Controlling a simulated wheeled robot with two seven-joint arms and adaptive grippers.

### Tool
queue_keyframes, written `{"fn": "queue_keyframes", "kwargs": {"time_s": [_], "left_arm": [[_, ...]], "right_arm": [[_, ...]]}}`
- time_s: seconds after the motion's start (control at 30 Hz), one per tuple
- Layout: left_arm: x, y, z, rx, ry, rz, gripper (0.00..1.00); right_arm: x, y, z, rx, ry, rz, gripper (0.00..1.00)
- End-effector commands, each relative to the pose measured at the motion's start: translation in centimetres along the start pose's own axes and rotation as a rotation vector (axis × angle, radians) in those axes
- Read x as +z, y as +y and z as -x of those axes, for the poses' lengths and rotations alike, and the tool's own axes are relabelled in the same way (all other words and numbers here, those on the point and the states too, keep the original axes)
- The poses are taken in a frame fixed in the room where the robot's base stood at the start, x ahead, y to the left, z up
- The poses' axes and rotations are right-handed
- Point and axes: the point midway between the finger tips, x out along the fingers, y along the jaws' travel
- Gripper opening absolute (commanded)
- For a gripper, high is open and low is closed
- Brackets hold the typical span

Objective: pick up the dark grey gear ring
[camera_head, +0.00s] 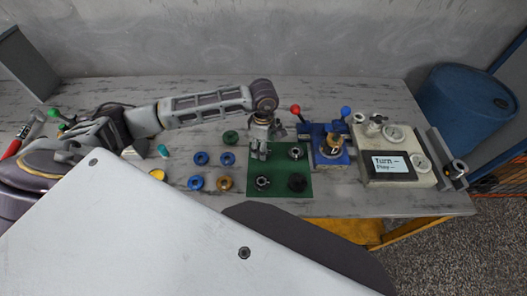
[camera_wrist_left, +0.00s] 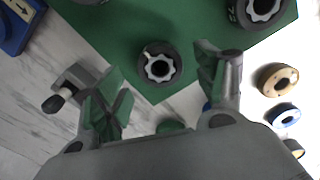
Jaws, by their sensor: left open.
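A dark grey gear ring (camera_wrist_left: 160,67) with a lighter toothed centre lies on the green mat near its corner in the left wrist view. My left gripper (camera_wrist_left: 165,88) is open, with one finger on each side of the ring in that picture; I cannot tell the height above it. In the head view my left gripper (camera_head: 259,155) points down over the mat's back left part and hides that ring. Similar round parts lie on the mat: one at front left (camera_head: 263,183), one at back right (camera_head: 296,153) and a blacker one at front right (camera_head: 297,184). My right gripper is not in view.
The green mat (camera_head: 280,172) lies on the grey table. Blue rings (camera_head: 201,158), an orange ring (camera_head: 225,184) and a green ring (camera_head: 230,137) lie to its left. A blue fixture (camera_head: 330,155) and a pale machine block (camera_head: 395,178) stand to its right.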

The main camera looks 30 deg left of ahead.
Motion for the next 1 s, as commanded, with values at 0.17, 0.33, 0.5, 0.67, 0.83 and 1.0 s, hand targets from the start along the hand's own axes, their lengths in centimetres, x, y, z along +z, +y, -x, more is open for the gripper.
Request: {"fn": "queue_keyframes", "kwargs": {"time_s": [0.17,0.33,0.5,0.67,0.83,1.0], "left_arm": [[0.0,0.0,-1.8,-0.001,-0.001,0.001,0.71],[0.0,0.0,-2.5,-0.001,0.000,0.001,0.71],[0.0,0.0,-2.5,0.000,0.000,0.000,0.71],[0.0,0.0,-2.5,0.000,0.000,0.000,0.71],[0.0,0.0,-2.5,0.000,0.000,0.000,0.61],[0.0,0.0,-2.5,0.000,0.000,0.000,0.39]], "right_arm": [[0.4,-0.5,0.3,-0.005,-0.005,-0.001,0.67],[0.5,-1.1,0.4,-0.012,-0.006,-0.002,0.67],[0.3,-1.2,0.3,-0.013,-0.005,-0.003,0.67],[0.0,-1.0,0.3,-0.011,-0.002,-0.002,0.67],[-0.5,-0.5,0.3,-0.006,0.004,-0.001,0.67],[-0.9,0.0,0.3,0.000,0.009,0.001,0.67]]}}
